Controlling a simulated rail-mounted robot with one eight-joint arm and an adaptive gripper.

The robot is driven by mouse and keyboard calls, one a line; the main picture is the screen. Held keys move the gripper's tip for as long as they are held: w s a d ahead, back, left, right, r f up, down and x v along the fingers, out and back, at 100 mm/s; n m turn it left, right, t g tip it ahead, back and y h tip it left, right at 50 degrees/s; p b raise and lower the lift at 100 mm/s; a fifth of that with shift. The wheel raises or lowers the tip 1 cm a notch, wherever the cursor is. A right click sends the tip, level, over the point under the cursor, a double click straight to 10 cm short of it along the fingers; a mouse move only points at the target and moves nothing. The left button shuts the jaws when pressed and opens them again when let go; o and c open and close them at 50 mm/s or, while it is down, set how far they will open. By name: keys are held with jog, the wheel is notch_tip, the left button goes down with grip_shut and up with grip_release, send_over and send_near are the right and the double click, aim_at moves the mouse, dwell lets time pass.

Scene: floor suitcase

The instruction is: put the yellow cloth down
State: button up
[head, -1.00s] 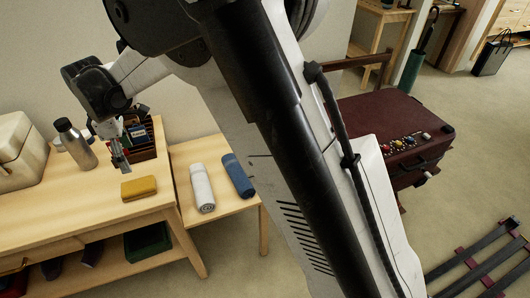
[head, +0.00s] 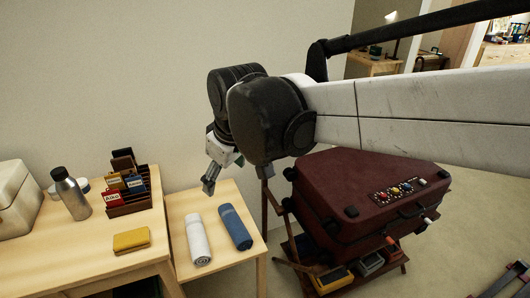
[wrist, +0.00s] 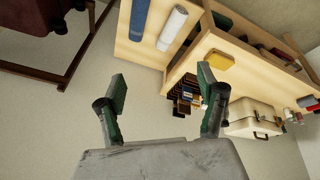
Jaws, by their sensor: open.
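The yellow cloth (head: 131,240) lies folded on the wooden table, near its front right corner. It also shows in the wrist view (wrist: 220,59), apart from my gripper. My gripper (head: 209,186) is in the air above and behind the lower side table, to the right of the cloth. In the wrist view the two fingers of my gripper (wrist: 163,95) stand wide apart with nothing between them.
A rolled white towel (head: 198,240) and a rolled blue towel (head: 236,227) lie on the side table (head: 213,264). A steel bottle (head: 71,193) and a card rack (head: 133,188) stand behind the cloth. A dark red suitcase (head: 345,200) is on a stand at the right.

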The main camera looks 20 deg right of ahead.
jog(key=s+d+f+m+t+h, duration=0.1)
jog(key=s+d+f+m+t, duration=0.1)
jog(key=s+d+m, duration=0.4)
jog(key=s+d+f, duration=0.1)
jog(key=s+d, duration=0.3)
jog(key=s, duration=0.2)
jog(key=shift+s+f+m+t, duration=0.2)
jog(key=shift+f+m+t, duration=0.05)
jog(key=shift+m+t, duration=0.15)
jog(key=shift+o, duration=0.6)
jog(key=shift+a, duration=0.1)
